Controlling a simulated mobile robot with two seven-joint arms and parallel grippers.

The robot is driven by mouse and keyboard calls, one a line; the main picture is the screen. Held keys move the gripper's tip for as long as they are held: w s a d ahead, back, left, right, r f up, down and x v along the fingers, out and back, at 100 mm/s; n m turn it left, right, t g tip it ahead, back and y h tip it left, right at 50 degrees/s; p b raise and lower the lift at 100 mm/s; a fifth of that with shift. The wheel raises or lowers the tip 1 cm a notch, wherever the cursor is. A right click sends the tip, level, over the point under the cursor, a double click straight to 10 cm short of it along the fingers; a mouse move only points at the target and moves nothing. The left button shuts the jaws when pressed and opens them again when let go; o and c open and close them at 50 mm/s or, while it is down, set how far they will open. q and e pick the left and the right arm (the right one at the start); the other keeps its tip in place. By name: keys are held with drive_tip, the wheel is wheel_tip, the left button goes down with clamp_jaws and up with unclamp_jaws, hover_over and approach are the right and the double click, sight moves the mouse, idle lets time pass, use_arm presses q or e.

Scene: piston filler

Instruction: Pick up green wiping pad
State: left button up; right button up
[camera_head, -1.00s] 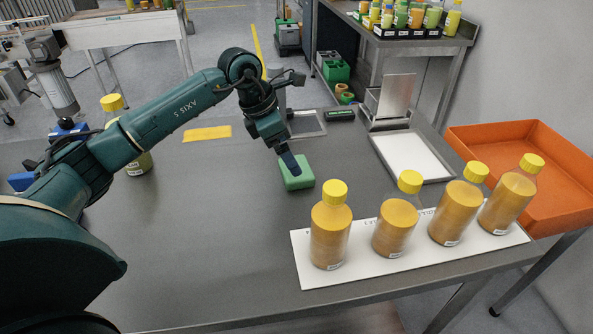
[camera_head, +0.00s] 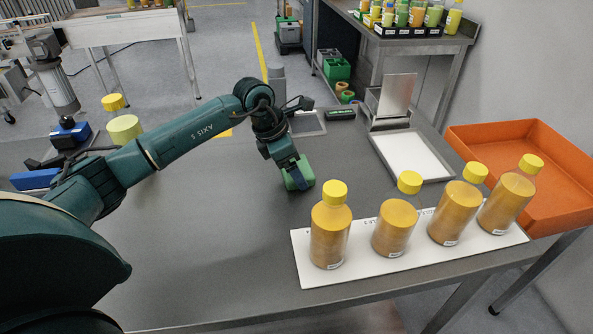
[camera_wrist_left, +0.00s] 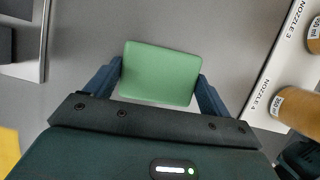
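The green wiping pad (camera_head: 291,184) lies on the grey table, left of the bottle row. My left gripper (camera_head: 298,176) is down at it, with one blue finger in front of the pad and hiding part of it. In the left wrist view the pad (camera_wrist_left: 160,72) lies between the two blue fingers (camera_wrist_left: 160,76), one at each side. The fingers are spread about as wide as the pad; firm contact on both sides does not show.
Several yellow-capped bottles (camera_head: 330,232) stand on a white labelled strip (camera_head: 315,280) close on the right. Behind are a metal tray (camera_head: 415,156) and a dark green item (camera_head: 340,114). An orange bin (camera_head: 540,190) stands right. The table's front left is clear.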

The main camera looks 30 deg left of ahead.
use_arm(q)
drive_tip(key=c, duration=0.5)
drive_tip(key=shift+o, duration=0.2)
drive_tip(key=shift+r, duration=0.2)
wheel_tip(320, 180, up, 10)
drive_tip(key=shift+f, duration=0.15)
drive_tip(key=o, duration=0.3)
drive_tip(key=shift+c, duration=1.1)
